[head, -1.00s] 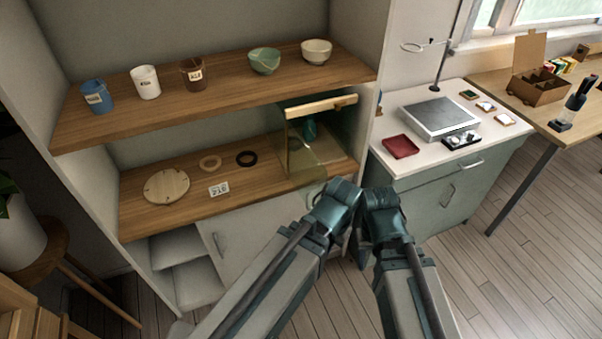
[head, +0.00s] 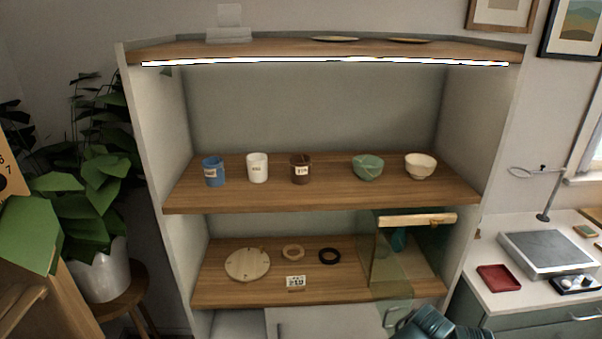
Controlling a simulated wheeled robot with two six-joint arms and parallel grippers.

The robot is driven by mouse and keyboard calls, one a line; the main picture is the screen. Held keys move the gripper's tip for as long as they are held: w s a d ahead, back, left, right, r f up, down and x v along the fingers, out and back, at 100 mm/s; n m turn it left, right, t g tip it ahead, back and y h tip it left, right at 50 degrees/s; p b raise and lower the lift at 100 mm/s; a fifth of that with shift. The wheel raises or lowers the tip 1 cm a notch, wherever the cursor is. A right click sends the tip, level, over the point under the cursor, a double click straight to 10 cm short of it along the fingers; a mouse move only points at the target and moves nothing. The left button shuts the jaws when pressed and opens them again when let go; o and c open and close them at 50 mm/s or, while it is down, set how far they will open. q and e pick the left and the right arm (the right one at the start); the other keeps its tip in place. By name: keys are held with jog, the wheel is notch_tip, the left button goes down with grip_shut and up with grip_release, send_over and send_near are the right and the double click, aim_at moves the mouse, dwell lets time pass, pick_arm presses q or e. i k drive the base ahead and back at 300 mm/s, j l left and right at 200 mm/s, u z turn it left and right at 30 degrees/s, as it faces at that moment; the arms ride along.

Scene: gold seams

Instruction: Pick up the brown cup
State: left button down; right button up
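The brown cup (head: 300,170) stands upright on the upper wooden shelf, with a small pale label on its front. A white cup (head: 257,168) stands to its left and a green bowl (head: 368,168) stands farther to its right. Parts of my arms show at the bottom edge, right of centre, well below and to the right of the brown cup. The fingertips of both grippers are out of the picture.
A blue cup (head: 213,171) and a cream bowl (head: 420,166) share the shelf (head: 330,196). The lower shelf (head: 220,296) holds a round wooden disc (head: 247,264), two rings, a numbered card (head: 295,282) and a glass case (head: 385,262). A plant (head: 90,190) stands left.

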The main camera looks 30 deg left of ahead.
aim_at(300, 164)
jog(key=j+u, duration=0.35)
jog(key=i+j+u, duration=0.1)
jog(key=j+u, duration=0.25)
